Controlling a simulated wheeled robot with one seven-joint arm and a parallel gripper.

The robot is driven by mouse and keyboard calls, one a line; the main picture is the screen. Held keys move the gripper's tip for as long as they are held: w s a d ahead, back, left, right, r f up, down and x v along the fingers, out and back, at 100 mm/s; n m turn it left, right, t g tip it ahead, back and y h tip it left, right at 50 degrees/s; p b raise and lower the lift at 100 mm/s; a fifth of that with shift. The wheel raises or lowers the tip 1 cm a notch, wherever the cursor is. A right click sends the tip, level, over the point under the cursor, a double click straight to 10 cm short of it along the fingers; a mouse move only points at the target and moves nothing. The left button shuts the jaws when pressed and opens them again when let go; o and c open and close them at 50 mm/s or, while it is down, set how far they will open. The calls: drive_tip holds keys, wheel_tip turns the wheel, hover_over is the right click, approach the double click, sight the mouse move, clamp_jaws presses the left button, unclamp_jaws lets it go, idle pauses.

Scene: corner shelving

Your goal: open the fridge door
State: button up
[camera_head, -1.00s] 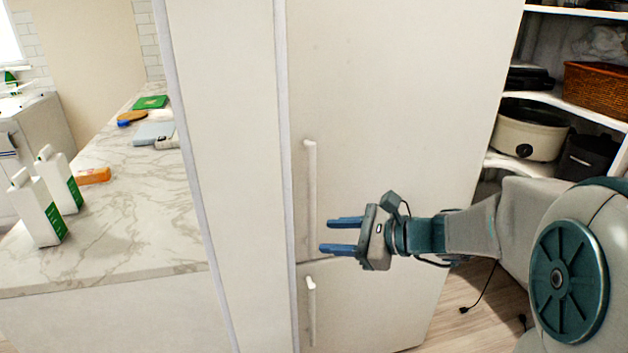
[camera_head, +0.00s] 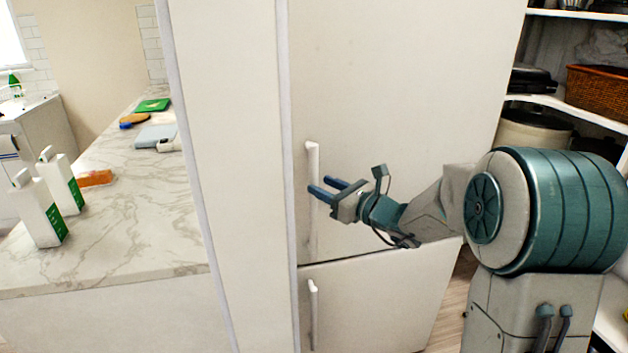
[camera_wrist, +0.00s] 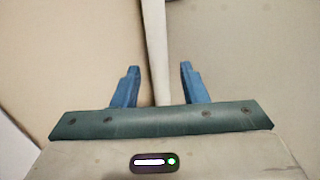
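The white fridge has a tall upper door (camera_head: 400,90) and a lower door (camera_head: 385,300), both shut. The upper door's vertical white handle (camera_head: 312,235) runs along its left edge; the lower door has its own handle (camera_head: 313,310). My gripper (camera_head: 326,187) is at the upper handle, its blue fingers pointing left and slightly up. In the wrist view the fingers (camera_wrist: 158,85) are spread apart, and the white handle (camera_wrist: 155,45) runs between them. Neither finger visibly touches it. The gripper holds nothing.
A marble counter (camera_head: 140,220) with white cartons (camera_head: 45,210) and an orange item (camera_head: 95,178) is on the left. A white panel (camera_head: 230,150) stands beside the fridge. Shelves with a wicker basket (camera_head: 600,88) are at the right.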

sight(317, 184)
drive_tip(key=shift+x, duration=2.05)
drive_tip(key=shift+s, duration=0.1)
clamp_jaws()
